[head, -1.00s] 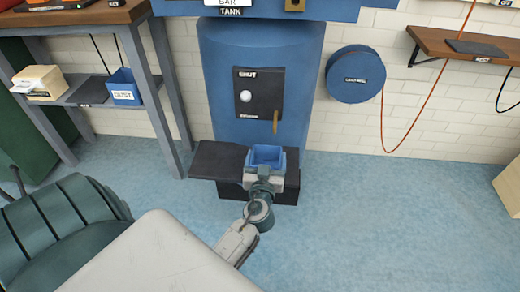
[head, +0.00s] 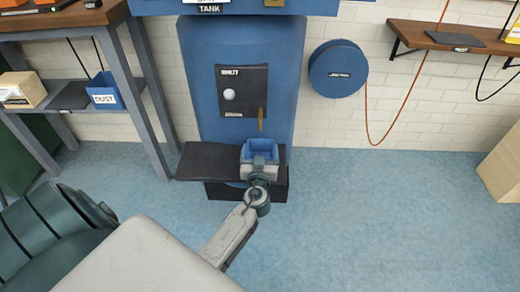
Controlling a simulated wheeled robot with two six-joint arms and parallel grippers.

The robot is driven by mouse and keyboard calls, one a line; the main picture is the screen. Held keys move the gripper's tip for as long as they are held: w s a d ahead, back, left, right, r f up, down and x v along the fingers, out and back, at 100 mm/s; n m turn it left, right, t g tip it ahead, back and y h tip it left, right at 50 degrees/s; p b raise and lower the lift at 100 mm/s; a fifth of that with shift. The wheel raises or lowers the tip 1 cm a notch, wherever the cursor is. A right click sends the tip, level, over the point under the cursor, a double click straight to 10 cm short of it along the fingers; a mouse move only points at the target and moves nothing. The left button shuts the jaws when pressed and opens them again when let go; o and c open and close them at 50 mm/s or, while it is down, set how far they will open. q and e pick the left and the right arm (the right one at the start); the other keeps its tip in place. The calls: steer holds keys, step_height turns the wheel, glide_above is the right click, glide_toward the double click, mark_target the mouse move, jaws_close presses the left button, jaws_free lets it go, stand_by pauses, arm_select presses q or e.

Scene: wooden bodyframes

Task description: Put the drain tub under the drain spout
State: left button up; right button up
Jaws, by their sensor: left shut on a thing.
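The blue drain tub (head: 262,145) is upright at the right end of a dark ledge (head: 208,163) on the front of the blue tank (head: 237,55). The brass drain spout (head: 261,118) hangs from the tank just above the tub in the head view, nearly in line with it. My left gripper (head: 260,163) is at the tub's near side and shut on it. The gripper hides part of the tub's front and base, so I cannot tell whether the tub rests on the ledge. My right gripper is out of view.
A black panel (head: 241,90) with a white knob is on the tank. A side table (head: 125,70) with a blue dust bin (head: 103,92) stands left. A round blue hose reel (head: 337,72) is on the wall. Blue floor (head: 390,215) is clear at right.

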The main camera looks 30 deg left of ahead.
arm_select(q)
steer(key=shift+r, duration=0.2)
steer(key=shift+f+b, duration=0.2)
steer(key=shift+b, duration=0.1)
steer(key=o, duration=1.8)
